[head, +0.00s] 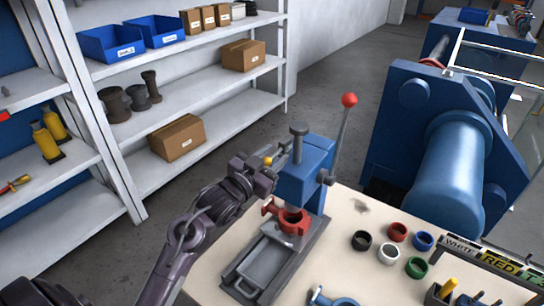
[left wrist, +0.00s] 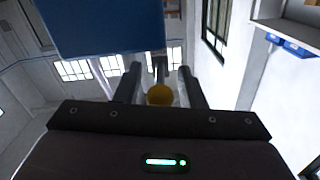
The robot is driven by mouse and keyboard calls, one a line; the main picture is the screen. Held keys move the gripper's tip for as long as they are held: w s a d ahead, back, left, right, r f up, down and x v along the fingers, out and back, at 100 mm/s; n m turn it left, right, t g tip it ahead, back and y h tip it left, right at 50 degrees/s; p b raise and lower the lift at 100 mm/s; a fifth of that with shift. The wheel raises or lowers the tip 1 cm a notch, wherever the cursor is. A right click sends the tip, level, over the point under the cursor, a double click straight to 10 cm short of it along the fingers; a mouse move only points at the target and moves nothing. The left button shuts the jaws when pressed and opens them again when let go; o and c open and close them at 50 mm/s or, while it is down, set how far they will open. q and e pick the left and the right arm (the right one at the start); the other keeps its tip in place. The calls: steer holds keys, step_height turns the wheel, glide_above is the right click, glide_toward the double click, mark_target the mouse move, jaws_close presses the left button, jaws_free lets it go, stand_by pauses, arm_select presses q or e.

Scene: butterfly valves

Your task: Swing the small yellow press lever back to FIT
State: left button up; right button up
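The blue press (head: 303,172) stands on the pale workbench, with a long red-knobbed handle (head: 349,100) on its right. The small lever's yellow knob (head: 267,160) shows at the press's left, by my left gripper (head: 276,166). In the left wrist view the yellow knob (left wrist: 160,95) sits between the two fingers of my left gripper (left wrist: 162,86), with a grey rod behind it. The fingers look apart, with a narrow gap on each side of the knob. A red valve body (head: 292,219) sits under the press. No FIT mark is readable. My right gripper is not in view.
Several coloured rings (head: 388,254) lie on the bench (head: 345,205) right of the press. A labelled rack (head: 490,256) stands at the lower right. A large blue machine (head: 440,140) stands behind the bench, and shelves (head: 190,90) stand at the left.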

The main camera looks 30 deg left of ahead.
arm_select(q)
jaws_close()
